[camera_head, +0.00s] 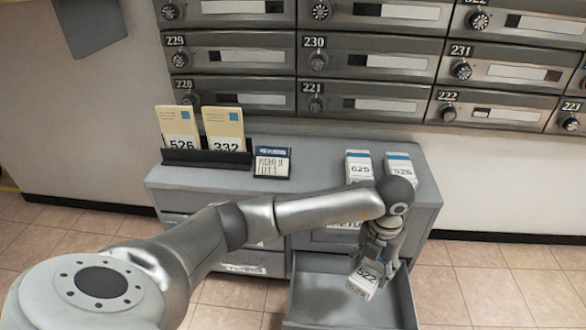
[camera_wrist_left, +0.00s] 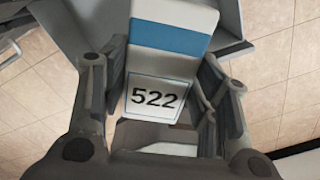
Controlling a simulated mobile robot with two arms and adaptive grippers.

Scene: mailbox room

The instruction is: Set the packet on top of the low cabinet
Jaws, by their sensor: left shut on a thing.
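The packet (camera_head: 363,283) is white with a blue band and the number 522. My left gripper (camera_head: 372,268) is shut on it and holds it tilted over the open drawer (camera_head: 335,297) of the low cabinet (camera_head: 320,160). In the left wrist view the packet (camera_wrist_left: 165,65) sits between the two fingers of my left gripper (camera_wrist_left: 160,105), number facing the camera. The grey cabinet top carries two white-and-blue packets, 625 (camera_head: 359,167) and another (camera_head: 399,166), the latter partly hidden by my arm. My right gripper is not in view.
A black holder (camera_head: 205,158) with cards 526 (camera_head: 178,130) and 332 (camera_head: 224,130) stands at the left of the cabinet top. A small sign (camera_head: 272,163) is beside it. Bare top lies between the sign and packet 625. Mailboxes (camera_head: 370,60) line the wall above.

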